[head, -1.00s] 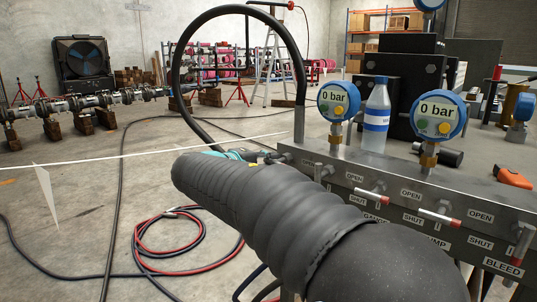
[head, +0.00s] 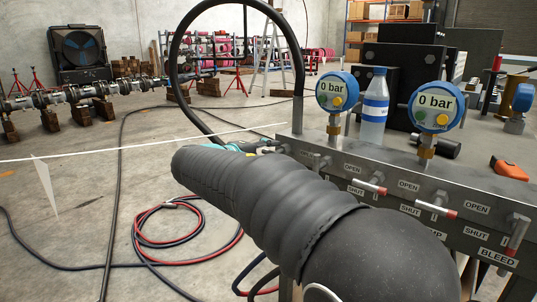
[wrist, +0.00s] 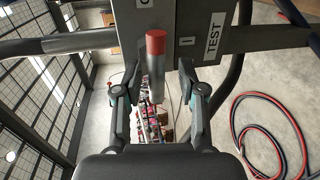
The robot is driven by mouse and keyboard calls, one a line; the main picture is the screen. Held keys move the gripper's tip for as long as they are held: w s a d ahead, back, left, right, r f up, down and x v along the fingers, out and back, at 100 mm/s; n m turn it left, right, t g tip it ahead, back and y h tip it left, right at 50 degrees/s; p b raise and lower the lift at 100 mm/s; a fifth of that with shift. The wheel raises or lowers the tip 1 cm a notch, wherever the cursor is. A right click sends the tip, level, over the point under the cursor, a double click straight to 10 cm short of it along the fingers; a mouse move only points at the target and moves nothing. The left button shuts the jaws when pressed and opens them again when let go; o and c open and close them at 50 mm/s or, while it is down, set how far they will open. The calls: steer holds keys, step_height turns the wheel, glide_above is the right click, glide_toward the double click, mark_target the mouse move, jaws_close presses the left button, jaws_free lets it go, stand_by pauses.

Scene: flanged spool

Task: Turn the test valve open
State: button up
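In the wrist view the test valve's lever (wrist: 155,62) is a grey bar with a red end cap. It stands in front of the panel plate, beside a TEST label (wrist: 213,40). My gripper (wrist: 159,78) is open, with one finger on each side of the lever and a visible gap around it. In the head view my thick black arm covers most of the panel's left end. Only teal parts of my gripper (head: 228,149) show past it, and the test lever cannot be made out clearly there.
The grey valve panel (head: 400,160) carries other red-tipped levers: one (head: 369,187), a second (head: 435,210), and the bleed lever (head: 517,235). Two blue gauges (head: 337,91) read 0 bar. A black hose (head: 174,75) loops behind my gripper. Coiled hoses (head: 165,232) lie on the floor.

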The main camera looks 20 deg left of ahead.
steer(key=shift+s+a+r, duration=0.1)
steer(key=shift+s+a, duration=0.05)
steer(key=shift+a, duration=0.05)
steer(key=v, duration=1.1)
steer(key=shift+s, duration=0.35)
steer(key=shift+a, duration=0.15)
